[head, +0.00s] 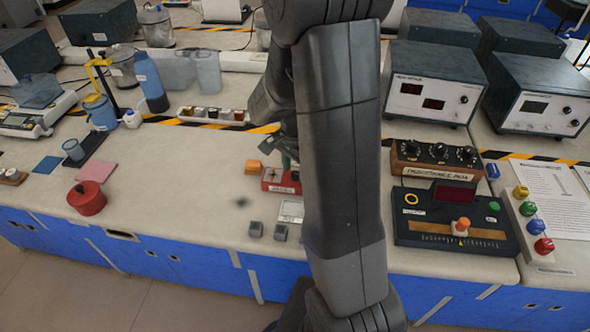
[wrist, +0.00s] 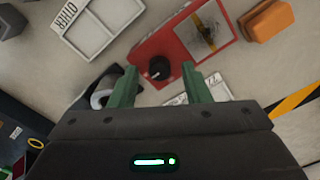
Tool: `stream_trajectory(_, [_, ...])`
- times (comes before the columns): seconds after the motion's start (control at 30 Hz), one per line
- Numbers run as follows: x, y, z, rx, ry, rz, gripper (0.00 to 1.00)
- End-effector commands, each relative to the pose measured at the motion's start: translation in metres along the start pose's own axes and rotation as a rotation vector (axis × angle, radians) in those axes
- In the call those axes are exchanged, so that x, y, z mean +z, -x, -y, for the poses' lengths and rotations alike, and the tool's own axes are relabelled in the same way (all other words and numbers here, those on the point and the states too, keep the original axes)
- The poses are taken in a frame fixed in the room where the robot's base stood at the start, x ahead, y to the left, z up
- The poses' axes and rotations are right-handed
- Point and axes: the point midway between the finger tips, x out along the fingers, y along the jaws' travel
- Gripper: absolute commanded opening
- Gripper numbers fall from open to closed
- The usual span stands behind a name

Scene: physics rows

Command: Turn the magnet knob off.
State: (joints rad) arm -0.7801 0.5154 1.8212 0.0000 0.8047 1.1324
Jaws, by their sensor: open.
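The magnet knob (wrist: 158,69) is a small round black knob with a light mark, on top of a red box (wrist: 150,48). The red box also shows in the head view (head: 280,188), partly hidden by my arm and gripper. My gripper (wrist: 160,67) is open and points down at the box. Its green fingers appear on either side of the knob in the wrist view, with a gap to it on both sides. I cannot tell how far above the knob the fingertips are. In the head view my arm hides much of the gripper.
An orange block (head: 253,168) lies beside the red box. A pale labelled tray (wrist: 95,28) and grey cubes (head: 256,229) lie nearby. A black panel with an orange-capped slider (head: 462,225) and a wooden knob box (head: 408,167) stand to the right.

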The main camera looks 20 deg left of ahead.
Motion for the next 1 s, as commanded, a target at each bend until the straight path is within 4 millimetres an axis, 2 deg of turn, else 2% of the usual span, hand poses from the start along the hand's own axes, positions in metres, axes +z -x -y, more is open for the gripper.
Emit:
stream_trajectory(0.37, [0.0001, -0.0067, -0.0001, 0.000, 0.000, 0.000, 0.43])
stream_trajectory(0.47, [0.0001, -0.0066, -0.0002, 0.000, 0.000, 0.000, 0.28])
stream_trajectory(0.6, [0.0001, -0.0065, -0.0002, 0.000, 0.000, 0.000, 0.00])
stream_trajectory(1.0, [0.0000, -0.0065, -0.0001, 0.000, 0.063, 0.000, 0.00])
